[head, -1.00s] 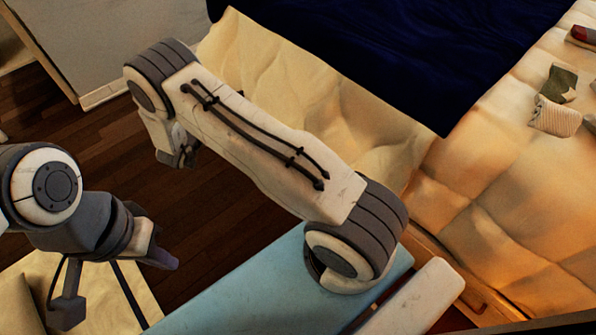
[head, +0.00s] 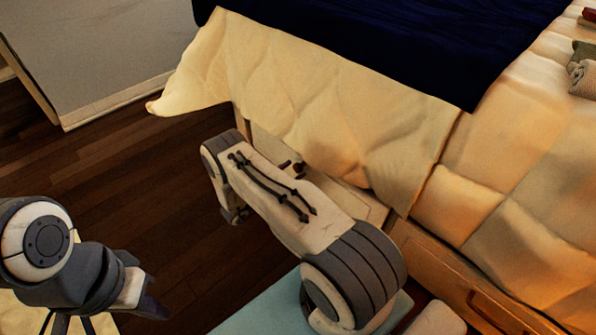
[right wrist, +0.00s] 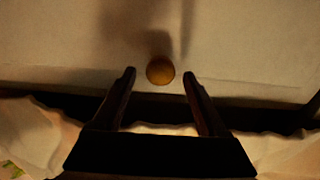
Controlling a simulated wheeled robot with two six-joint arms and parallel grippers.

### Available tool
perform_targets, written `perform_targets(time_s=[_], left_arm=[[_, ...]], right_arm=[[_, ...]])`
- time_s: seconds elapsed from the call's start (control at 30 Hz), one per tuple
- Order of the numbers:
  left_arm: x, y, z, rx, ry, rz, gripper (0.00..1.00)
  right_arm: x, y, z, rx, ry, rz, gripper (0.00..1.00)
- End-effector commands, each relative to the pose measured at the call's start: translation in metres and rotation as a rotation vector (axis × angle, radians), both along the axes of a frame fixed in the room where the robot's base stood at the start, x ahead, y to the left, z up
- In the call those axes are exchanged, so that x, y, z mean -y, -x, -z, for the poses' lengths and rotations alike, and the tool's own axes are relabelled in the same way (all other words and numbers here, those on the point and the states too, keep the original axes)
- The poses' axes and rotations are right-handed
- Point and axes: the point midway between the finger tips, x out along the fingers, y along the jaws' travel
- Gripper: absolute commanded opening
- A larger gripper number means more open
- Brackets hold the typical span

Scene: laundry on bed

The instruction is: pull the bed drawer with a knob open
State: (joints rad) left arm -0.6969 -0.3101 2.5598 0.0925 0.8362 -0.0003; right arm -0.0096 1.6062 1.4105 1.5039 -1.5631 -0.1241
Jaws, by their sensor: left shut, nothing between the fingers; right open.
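The bed drawer (head: 358,203) shows as a pale front under the hanging quilt, partly covered by the quilt and my right arm. In the right wrist view its pale front (right wrist: 70,45) fills the upper part and looks shut or nearly so, though I cannot tell for sure. A round, yellow-brown knob (right wrist: 160,71) stands on it. My right gripper (right wrist: 159,77) is open, with its fingertips on either side of the knob and small gaps showing. In the head view my right arm hides most of that gripper. My left gripper (head: 148,302) is shut and empty at the lower left, far from the drawer.
The cream quilt (head: 310,100) hangs down over the bed side, under a dark blue blanket (head: 400,40). A wooden drawer front (head: 460,285) with a recessed grip is at the lower right. Dark wooden floor (head: 140,180) lies open left of the bed. A light blue surface (head: 262,308) is in front.

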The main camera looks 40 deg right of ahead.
Motion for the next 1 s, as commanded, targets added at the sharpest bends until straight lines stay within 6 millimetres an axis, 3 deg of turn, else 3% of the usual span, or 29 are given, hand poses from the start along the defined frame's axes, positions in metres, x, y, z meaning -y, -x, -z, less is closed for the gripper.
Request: perform_targets(time_s=[0.2,0.57,0.77,1.0], left_arm=[[0.0,0.0,0.013,0.0,0.0,0.0,0.0],[0.0,0.0,0.013,0.0,0.0,0.0,0.0],[0.0,0.0,0.013,0.0,0.0,0.0,0.0],[0.0,0.0,0.013,0.0,0.0,0.0,0.0]], right_arm=[[0.027,-0.002,0.002,0.0,0.0,0.001,0.76],[0.032,-0.003,0.0,-0.001,-0.001,-0.001,0.76],[0.032,-0.003,0.0,-0.001,-0.001,-0.001,0.03],[0.032,-0.003,0.0,-0.001,-0.001,-0.001,0.0]])
